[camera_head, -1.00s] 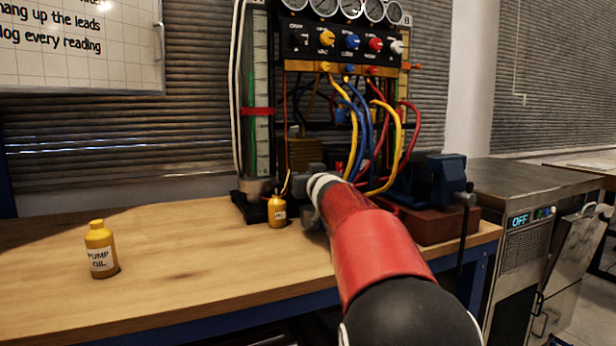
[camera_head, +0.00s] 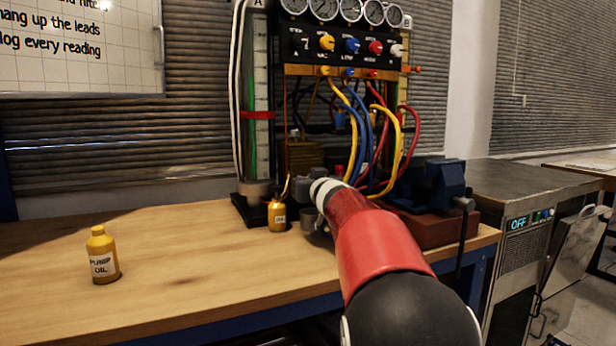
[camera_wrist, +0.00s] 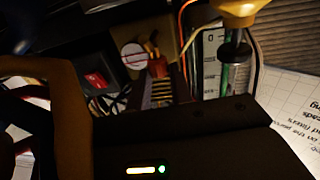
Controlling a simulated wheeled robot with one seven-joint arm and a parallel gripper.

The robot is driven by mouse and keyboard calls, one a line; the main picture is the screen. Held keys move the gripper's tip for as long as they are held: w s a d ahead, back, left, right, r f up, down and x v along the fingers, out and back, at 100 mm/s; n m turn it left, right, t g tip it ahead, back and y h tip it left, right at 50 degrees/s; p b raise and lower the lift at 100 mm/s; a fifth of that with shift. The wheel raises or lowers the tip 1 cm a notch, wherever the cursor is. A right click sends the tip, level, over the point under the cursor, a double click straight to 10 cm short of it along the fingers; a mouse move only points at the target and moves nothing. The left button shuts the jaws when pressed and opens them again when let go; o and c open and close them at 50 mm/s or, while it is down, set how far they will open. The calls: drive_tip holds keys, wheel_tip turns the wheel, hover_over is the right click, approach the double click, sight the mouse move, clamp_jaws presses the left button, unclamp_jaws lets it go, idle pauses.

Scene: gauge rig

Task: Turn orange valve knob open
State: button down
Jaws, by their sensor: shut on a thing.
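My gripper (camera_head: 307,186) is low in front of the gauge rig in the head view, at the end of my red and black arm. An orange fitting (camera_head: 415,69) sticks out at the right side of the rig's panel, well above my gripper. A small orange part (camera_wrist: 157,66) shows beside brass fins in the wrist view. I cannot tell whether either is the valve knob.
A small yellow oil bottle (camera_head: 277,214) stands just left of my gripper, a larger one (camera_head: 102,257) at the bench's left. Yellow, blue and red leads (camera_head: 400,140) loop above my gripper. A blue vise (camera_head: 432,185) stands to the right.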

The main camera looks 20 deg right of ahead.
drive_tip(key=y+p, duration=0.1)
drive_tip(key=n+p, duration=0.1)
drive_tip(key=p, duration=0.1)
drive_tip(key=shift+d+r+y, duration=0.3)
drive_tip(key=shift+r+y, duration=0.1)
drive_tip(key=shift+w+d+f+n+g+y+p, duration=0.15)
drive_tip(key=shift+d+n+g+y+p, duration=0.2)
drive_tip(key=shift+n+g+y, duration=0.95)
drive_tip(key=shift+w+d+f+n+g+y+p, duration=0.15)
drive_tip(key=shift+n+g+y+p, duration=0.25)
drive_tip(key=shift+n+y, duration=1.75)
drive_tip(key=shift+w+d+f+n+g+y+p, duration=0.15)
drive_tip(key=shift+n+g+y+p, duration=0.5)
drive_tip(key=shift+y, duration=1.9)
drive_tip(key=shift+n+g, duration=0.35)
drive_tip(key=shift+n, duration=0.05)
drive_tip(key=shift+r, duration=0.1)
drive_tip(key=c, duration=1.3)
unclamp_jaws()
drive_tip(key=shift+o, duration=0.2)
